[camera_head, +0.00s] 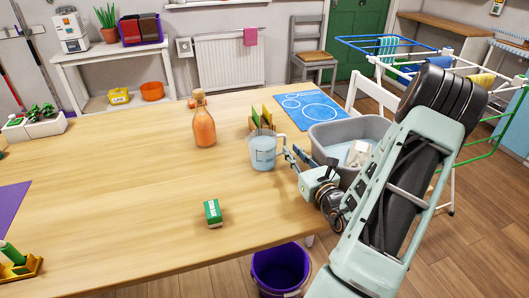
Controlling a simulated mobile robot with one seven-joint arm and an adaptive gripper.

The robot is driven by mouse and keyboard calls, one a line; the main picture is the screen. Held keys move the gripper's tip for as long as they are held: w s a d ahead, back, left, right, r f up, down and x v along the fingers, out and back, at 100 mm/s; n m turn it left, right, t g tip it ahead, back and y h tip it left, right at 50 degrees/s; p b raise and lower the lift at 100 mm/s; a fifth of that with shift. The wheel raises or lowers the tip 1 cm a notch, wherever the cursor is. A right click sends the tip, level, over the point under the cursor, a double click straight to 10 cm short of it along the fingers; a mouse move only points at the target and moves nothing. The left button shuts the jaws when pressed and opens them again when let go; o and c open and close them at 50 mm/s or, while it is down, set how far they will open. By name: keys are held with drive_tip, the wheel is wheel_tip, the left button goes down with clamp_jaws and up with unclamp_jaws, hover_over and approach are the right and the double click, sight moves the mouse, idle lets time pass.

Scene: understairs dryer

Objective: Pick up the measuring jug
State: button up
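The measuring jug (263,153) is a pale, see-through blue-grey vessel with a handle at its right. It is upright at the right part of the wooden table (120,180); I cannot tell whether its base touches the top. My gripper (286,152) comes from the right, with its fingers at the jug's handle side. The fingers are small and overlap the handle, so whether they are closed on it is unclear.
An orange bottle (204,125) stands left of the jug. A rack with coloured upright pieces (262,117) is just behind it. A grey basin (347,137) is close on the right. A green box (213,213) lies in front. The table's left middle is clear.

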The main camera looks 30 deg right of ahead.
sight(285, 142)
drive_tip(key=w, duration=0.3)
drive_tip(key=w+b, duration=0.1)
drive_tip(key=w, duration=0.1)
drive_tip(key=shift+w+d+r, duration=0.2)
drive_tip(key=shift+d, duration=0.1)
clamp_jaws()
